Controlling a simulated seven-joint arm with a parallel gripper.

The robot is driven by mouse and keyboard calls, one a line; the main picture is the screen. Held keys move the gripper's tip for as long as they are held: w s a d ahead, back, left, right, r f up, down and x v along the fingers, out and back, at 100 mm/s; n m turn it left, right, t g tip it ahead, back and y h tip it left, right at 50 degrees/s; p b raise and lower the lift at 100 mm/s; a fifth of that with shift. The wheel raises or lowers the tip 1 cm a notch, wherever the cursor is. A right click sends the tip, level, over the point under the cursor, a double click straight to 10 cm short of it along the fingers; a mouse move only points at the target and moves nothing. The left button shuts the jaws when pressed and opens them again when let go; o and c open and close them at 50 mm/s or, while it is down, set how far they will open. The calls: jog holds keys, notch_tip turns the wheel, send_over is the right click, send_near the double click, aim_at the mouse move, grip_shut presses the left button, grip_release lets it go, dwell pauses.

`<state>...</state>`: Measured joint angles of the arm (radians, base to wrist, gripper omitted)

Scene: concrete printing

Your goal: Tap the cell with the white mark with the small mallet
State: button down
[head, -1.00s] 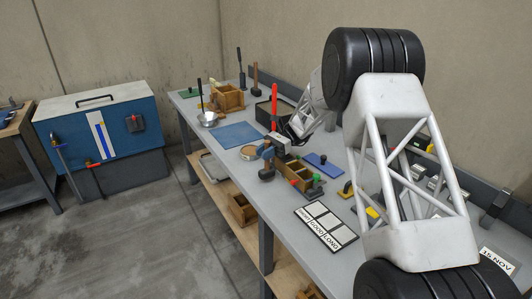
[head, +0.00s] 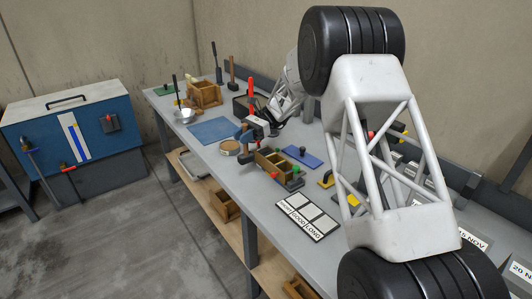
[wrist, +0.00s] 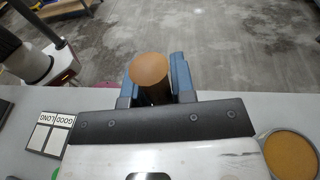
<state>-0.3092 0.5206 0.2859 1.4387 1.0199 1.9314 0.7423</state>
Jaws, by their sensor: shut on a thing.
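My gripper (head: 244,134) is shut on the small mallet, whose round brown wooden end (wrist: 149,68) stands between the blue fingers in the wrist view. In the head view it is held above the bench, just left of the wooden box with cells (head: 278,166) and above the round dish. The mallet's lower part is small and partly hidden there. The box has several cells, with red and green items near its front and right end. I cannot make out a white mark on any cell. The wrist view does not show the box.
A card marked with words including GOOD and LONG (head: 308,217) lies in front of the box. A round tan dish (head: 230,147), a blue mat (head: 213,130) and a blue plate (head: 302,157) lie nearby. A red-handled tool (head: 251,95) stands behind my gripper.

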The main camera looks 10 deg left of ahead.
jog(key=shift+r, duration=2.85)
